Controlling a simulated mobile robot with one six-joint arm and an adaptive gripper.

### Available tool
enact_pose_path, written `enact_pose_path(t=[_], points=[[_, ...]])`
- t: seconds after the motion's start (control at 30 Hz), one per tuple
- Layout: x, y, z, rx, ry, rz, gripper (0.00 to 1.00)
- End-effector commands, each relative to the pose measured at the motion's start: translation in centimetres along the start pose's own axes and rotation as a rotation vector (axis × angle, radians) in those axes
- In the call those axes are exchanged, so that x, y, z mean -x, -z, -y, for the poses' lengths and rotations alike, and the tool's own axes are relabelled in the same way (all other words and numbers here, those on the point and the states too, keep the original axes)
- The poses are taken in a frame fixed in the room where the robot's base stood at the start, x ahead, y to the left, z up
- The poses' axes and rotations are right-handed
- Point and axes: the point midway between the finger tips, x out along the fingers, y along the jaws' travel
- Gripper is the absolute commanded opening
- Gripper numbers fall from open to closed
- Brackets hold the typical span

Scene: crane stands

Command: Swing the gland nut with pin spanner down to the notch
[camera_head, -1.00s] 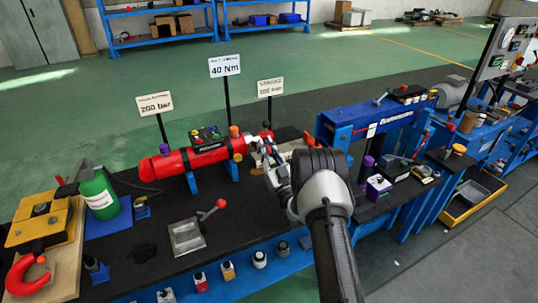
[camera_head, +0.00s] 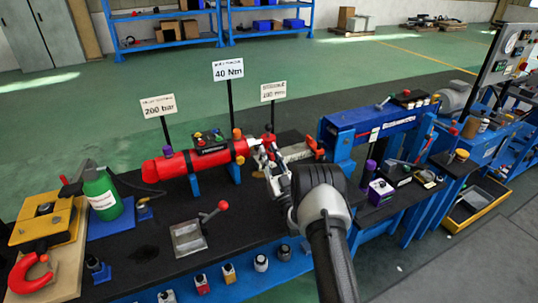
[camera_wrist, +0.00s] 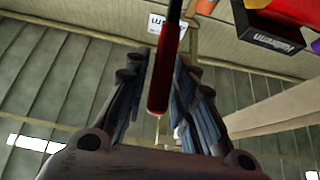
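The red cylinder (camera_head: 200,159) lies level on blue supports on the bench. Its right end, where the gland nut would be, is mostly hidden by my gripper. The pin spanner's red handle (camera_head: 269,137) stands up near that end, with its top visible above my gripper (camera_head: 263,158). In the wrist view the red handle (camera_wrist: 166,72) runs down between the two dark fingers of my gripper (camera_wrist: 163,58), its lower end toward the palm. The fingers are close on both sides of the handle; I cannot tell whether they touch it. The notch cannot be made out.
Signs on posts, one reading 40 Nm (camera_head: 228,69), stand behind the cylinder. A tray with a red-knobbed lever (camera_head: 188,239) sits in front. A green bottle (camera_head: 102,195) and red hook (camera_head: 30,275) are at left. A blue press frame (camera_head: 375,121) stands close at right.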

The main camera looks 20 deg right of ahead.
Motion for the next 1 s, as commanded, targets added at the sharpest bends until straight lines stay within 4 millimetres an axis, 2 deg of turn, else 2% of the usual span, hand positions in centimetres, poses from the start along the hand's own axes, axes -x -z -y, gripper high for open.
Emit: enact_pose_path(t=[0.13,0.47,0.57,0.8,1.0], points=[[0.0,0.1,0.0,0.000,0.000,-0.001,0.35],[-0.2,0.3,0.0,0.001,0.000,-0.003,0.35],[-0.8,1.3,0.0,0.002,0.001,-0.005,0.35],[-3.2,5.2,0.0,0.003,0.001,-0.006,0.35],[-4.8,7.8,0.0,0.001,0.000,-0.003,0.35]])
